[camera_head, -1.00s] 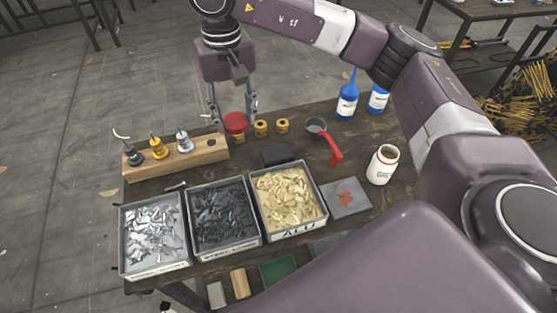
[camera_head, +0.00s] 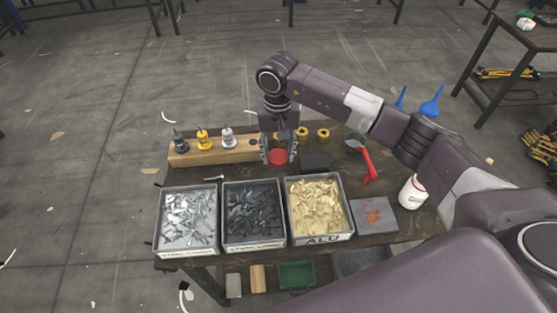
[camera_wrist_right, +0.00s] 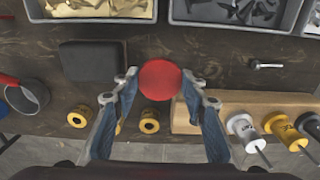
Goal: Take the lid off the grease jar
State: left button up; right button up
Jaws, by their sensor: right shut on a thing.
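The red round lid (camera_head: 278,157) is between the fingers of my right gripper (camera_head: 278,155), which is shut on it. In the right wrist view the lid (camera_wrist_right: 160,80) is a flat red disc between my fingertips (camera_wrist_right: 162,88). It is low over the dark table, apart from the jar; whether it touches the tabletop I cannot tell. The white grease jar (camera_head: 408,192) stands at the right of the table, partly hidden by my right arm. Its mouth showed open with brown content in the earlier head view. My left gripper is not in view.
A red-handled pot (camera_head: 368,165) stands further right. Trays of metal pieces (camera_head: 187,220) line the front.

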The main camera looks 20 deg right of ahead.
aim_at(278, 170)
notch_tip(278, 170, down, 4)
jog(key=shift+s+r+p, duration=0.1)
jog(key=shift+p, duration=0.35)
jog(key=shift+f, duration=0.35)
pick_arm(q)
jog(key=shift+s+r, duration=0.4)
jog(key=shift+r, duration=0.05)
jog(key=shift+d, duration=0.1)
pick_arm(e)
jog(key=shift+f, duration=0.2)
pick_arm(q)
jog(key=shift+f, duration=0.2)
pick_arm(e)
jog(key=o, duration=1)
jog(key=shift+r, duration=0.1)
